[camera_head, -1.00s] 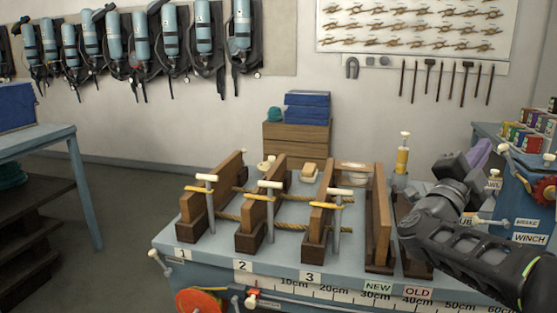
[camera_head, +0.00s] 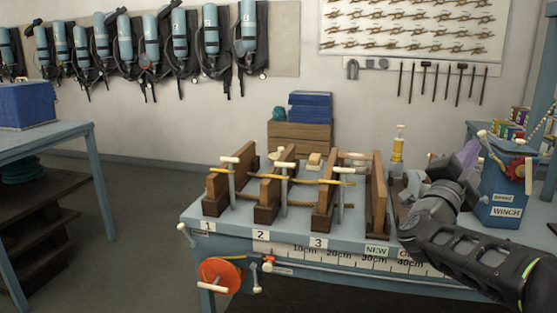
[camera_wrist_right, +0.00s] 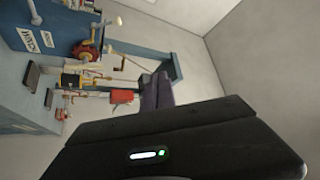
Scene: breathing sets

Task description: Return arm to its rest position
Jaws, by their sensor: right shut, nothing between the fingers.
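My right arm comes in from the lower right in the head view. Its gripper (camera_head: 462,160) is raised beside the blue winch box, over the right part of the workbench (camera_head: 200,218). The gripper is shut with nothing held. In the right wrist view the purple-grey fingers (camera_wrist_right: 157,90) are together and empty, clear of the bench things. My left arm and gripper are not in the head view.
Wooden boards with ropes and pegs (camera_head: 285,185) stand on the bench beside my right arm. The blue winch box (camera_head: 503,200) stands at the right. An orange wheel (camera_head: 220,274) sticks out at the bench front. Open floor lies left of the bench.

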